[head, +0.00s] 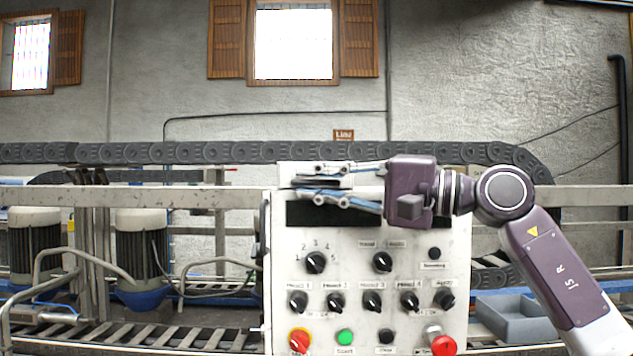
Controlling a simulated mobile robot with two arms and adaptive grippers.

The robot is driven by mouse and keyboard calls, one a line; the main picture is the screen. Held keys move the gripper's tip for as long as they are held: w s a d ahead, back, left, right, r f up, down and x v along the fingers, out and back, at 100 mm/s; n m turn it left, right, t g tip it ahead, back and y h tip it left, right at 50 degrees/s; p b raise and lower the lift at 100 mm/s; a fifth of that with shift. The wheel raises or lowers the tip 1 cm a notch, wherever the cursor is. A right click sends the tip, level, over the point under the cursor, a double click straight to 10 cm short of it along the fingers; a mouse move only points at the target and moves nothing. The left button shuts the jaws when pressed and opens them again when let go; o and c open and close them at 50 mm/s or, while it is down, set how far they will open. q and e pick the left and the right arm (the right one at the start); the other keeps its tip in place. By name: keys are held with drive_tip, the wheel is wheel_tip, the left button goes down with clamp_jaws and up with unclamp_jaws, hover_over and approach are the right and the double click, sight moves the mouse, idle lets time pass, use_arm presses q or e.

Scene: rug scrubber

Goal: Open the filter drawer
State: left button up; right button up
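My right gripper (293,181) reaches in from the right and points left, in front of the top edge of a white control panel (350,242). Its two fingers are spread apart, one above the other, with a pale surface showing between them. I cannot tell whether they touch it. No part in view is clearly marked as the filter drawer. A grey-blue open-topped box (515,315) sits low at the right, partly behind my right arm; I cannot tell if it is the drawer. My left gripper is not in view.
The panel carries several black knobs, a green button (345,337) and red knobs at its lower corners. Behind it run metal rails, a black cable chain (120,152) and a roller conveyor (190,336). Motors (140,250) and bent pipes stand at the left.

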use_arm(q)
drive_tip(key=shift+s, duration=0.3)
use_arm(e)
clamp_jaws()
drive_tip(key=shift+s+f+b, duration=0.15)
drive_tip(key=shift+s+b, duration=0.05)
drive_tip(key=shift+b, duration=0.15)
use_arm(q)
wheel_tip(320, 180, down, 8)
drive_tip(key=b, duration=0.7)
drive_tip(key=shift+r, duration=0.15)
use_arm(e)
drive_tip(key=s, duration=1.2)
drive_tip(key=shift+o, duration=1.9)
unclamp_jaws()
